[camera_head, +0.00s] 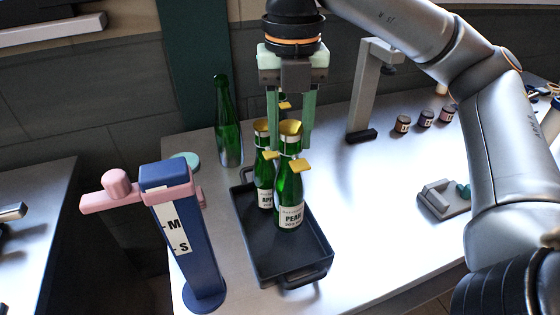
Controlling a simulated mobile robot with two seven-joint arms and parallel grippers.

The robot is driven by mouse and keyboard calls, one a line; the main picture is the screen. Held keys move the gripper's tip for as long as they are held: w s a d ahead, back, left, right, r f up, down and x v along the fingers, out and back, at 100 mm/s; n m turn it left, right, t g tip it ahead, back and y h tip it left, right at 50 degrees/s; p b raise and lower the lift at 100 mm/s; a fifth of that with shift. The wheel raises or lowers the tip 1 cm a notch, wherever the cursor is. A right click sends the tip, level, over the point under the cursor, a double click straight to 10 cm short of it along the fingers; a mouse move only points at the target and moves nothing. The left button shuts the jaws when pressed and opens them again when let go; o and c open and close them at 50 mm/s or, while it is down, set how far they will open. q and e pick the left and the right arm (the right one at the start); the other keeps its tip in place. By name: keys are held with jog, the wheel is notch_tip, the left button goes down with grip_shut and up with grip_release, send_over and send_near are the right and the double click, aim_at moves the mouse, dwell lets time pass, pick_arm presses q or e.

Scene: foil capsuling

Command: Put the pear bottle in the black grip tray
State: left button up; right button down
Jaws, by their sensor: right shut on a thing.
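My right gripper (292,143) comes down from above with its green fingers shut around the gold-capped neck of the pear bottle. The pear bottle (290,188) is green, upright, with a white PEAR label facing me. It is over or inside the black grip tray (318,248); I cannot tell whether its base touches the tray floor. A second green bottle with a gold top and a partly hidden label (264,172) stands upright in the tray just behind and left of it. My left gripper is out of view.
A blue post with a pink slider (181,235) stands left of the tray. A tall green bottle (228,125) stands behind it. A grey stand (366,90), several small jars (403,123) and a grey device (443,199) are to the right. The tray's front part is empty.

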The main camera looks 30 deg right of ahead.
aim_at(280, 157)
jog(key=shift+w+a+f, duration=0.15)
jog(key=shift+w+f, duration=0.4)
jog(key=shift+f, duration=0.1)
jog(key=shift+w+f, duration=0.35)
jog(key=shift+f, duration=0.1)
notch_tip(280, 157, down, 3)
jog(key=shift+f, duration=0.1)
jog(key=shift+a, duration=0.1)
jog(key=shift+f, duration=0.15)
jog(key=shift+c, duration=2.3)
grip_release()
